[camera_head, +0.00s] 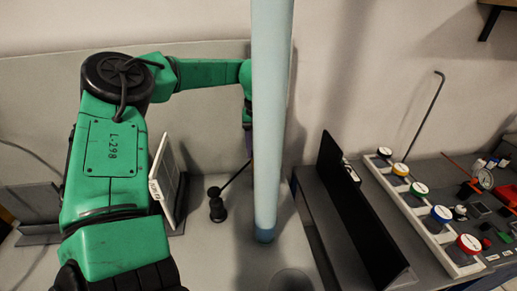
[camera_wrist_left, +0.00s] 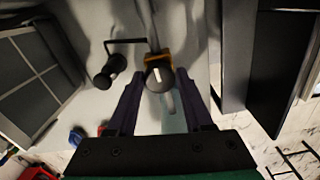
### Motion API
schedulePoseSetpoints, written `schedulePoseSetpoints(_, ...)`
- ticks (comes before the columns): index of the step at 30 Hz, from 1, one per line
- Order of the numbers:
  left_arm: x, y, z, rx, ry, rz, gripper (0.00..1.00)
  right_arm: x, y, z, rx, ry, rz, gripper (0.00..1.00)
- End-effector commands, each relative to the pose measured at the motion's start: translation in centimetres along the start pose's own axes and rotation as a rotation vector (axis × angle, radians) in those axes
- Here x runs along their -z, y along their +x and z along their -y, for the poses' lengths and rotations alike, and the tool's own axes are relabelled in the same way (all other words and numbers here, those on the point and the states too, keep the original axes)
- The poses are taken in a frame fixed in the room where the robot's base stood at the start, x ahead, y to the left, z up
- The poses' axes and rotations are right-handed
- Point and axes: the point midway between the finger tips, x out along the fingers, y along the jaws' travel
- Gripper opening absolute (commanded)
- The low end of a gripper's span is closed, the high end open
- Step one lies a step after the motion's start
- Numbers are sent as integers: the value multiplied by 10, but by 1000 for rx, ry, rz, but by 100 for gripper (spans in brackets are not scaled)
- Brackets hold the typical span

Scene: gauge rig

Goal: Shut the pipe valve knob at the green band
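A light blue upright pipe (camera_head: 268,120) stands in the middle of the head view. In the left wrist view, a round dark knob (camera_wrist_left: 158,77) with a white pointer mark sits in front of a yellow part (camera_wrist_left: 153,58). My left gripper is open, its two purple fingers either side of the knob in the left wrist view (camera_wrist_left: 158,88); I cannot tell whether they touch it. In the head view the gripper (camera_head: 248,138) is mostly hidden behind the pipe, as is the knob. No green band shows near the knob. My right gripper is not in view.
A black jointed stand (camera_head: 217,207) is left of the pipe, beside a tilted white panel (camera_head: 162,178). A tall black panel (camera_head: 355,210) stands to the right.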

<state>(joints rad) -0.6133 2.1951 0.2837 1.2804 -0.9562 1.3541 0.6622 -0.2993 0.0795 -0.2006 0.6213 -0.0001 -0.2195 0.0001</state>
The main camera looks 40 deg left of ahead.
Motion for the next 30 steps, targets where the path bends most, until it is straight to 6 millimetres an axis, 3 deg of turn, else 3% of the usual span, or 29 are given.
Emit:
schedulePoseSetpoints(1,0,0,0,0,0,0,27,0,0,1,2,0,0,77)
schedulePoseSetpoints(3,0,0,0,0,0,0,0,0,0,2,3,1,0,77)
schedulePoseSetpoints(17,-1,0,0,-1,77,2,0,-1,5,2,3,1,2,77)
schedulePoseSetpoints(30,-1,-1,1,1,424,4,0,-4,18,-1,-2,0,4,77)
